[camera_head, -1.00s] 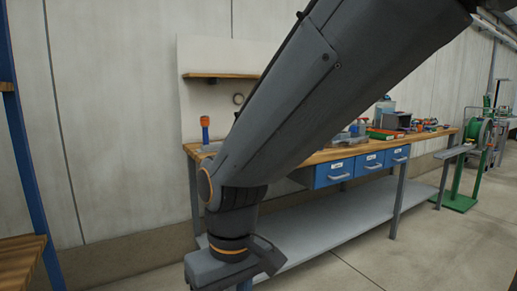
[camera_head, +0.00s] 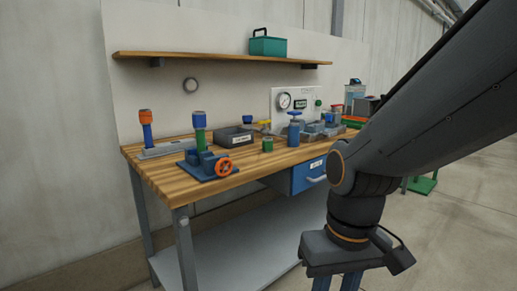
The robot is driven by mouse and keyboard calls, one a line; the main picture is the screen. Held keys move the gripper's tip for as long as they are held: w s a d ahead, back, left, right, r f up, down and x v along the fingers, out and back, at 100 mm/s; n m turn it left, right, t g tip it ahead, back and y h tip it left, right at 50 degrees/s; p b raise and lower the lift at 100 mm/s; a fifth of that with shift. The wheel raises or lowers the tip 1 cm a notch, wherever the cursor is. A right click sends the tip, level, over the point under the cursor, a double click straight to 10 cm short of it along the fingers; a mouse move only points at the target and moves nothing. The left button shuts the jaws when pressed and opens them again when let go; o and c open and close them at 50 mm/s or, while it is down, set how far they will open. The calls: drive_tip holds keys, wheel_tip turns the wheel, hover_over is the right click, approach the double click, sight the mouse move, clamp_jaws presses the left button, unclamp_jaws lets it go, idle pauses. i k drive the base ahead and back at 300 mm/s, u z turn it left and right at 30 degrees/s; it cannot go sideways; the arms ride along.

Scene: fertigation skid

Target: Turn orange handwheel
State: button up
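The orange handwheel (camera_head: 223,167) is a small spoked wheel on the front of a blue valve body (camera_head: 203,162). The valve sits on a blue base plate near the front left edge of the wooden workbench (camera_head: 165,180). My arm comes in from the upper right and hangs down in front of the bench. My gripper (camera_head: 337,284) is at the bottom, right of the handwheel and well apart from it. Its fingers are cut off by the lower picture edge, so I cannot see whether it is open or shut.
A dark box (camera_head: 234,138), a blue-handled valve (camera_head: 295,128) and a gauge panel (camera_head: 292,103) stand further right. A shelf (camera_head: 215,60) holds a green toolbox (camera_head: 268,45).

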sight(221, 165)
drive_tip(key=z, duration=0.2)
drive_tip(key=i, duration=0.7)
drive_tip(key=u, duration=0.45)
drive_tip(key=i, duration=0.7)
drive_tip(key=u, duration=0.65)
